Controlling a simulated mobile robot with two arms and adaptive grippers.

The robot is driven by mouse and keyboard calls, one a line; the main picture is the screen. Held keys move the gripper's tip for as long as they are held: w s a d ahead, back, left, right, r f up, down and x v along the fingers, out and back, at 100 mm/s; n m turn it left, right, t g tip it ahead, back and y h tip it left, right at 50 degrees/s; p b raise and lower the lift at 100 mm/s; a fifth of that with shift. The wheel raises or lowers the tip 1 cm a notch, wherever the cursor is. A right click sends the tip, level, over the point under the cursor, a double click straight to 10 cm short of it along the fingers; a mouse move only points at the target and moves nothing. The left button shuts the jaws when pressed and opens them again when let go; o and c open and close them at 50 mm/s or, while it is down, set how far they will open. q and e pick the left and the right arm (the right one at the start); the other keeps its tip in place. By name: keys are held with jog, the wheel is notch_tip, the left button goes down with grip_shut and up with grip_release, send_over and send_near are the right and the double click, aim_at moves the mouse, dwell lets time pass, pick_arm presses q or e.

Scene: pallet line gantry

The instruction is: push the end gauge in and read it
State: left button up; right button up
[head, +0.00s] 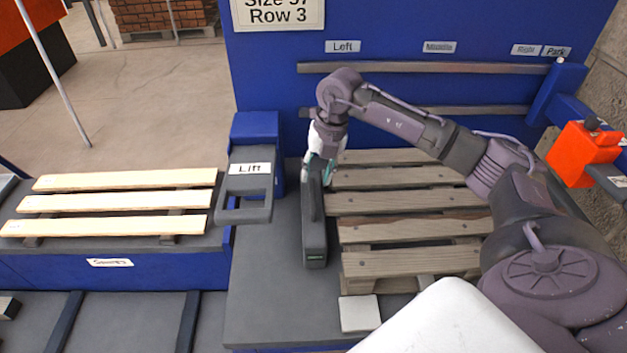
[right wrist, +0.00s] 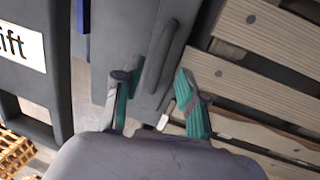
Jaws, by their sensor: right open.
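The end gauge appears to be the long dark grey block (head: 314,240) beside the left end of the weathered pallet (head: 410,232). A small greenish mark shows on its near end, too small to read. My right gripper (head: 320,168) points down over the block's far part. In the right wrist view its two teal-padded fingers (right wrist: 157,92) are apart, near the block's raised bar handle (right wrist: 166,52), with nothing clearly held between them. I cannot tell whether the fingers touch the block. My left gripper is not in view.
A grey "Lift" handle (head: 246,208) stands close left of the gauge. A pale slatted pallet (head: 120,202) lies further left. Rails (head: 430,68) with position labels run along the blue wall behind. An orange block (head: 582,155) is at right. A light square (head: 360,314) lies before the weathered pallet.

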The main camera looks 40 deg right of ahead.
aim_at(313, 189)
jog(key=shift+a+f, duration=0.25)
jog(key=shift+f, duration=1)
jog(key=shift+w+f, duration=0.1)
jog(key=shift+f, duration=0.3)
jog(key=shift+a+f, duration=0.1)
jog(key=shift+f, duration=0.2)
jog(key=shift+c, duration=0.4)
grip_shut()
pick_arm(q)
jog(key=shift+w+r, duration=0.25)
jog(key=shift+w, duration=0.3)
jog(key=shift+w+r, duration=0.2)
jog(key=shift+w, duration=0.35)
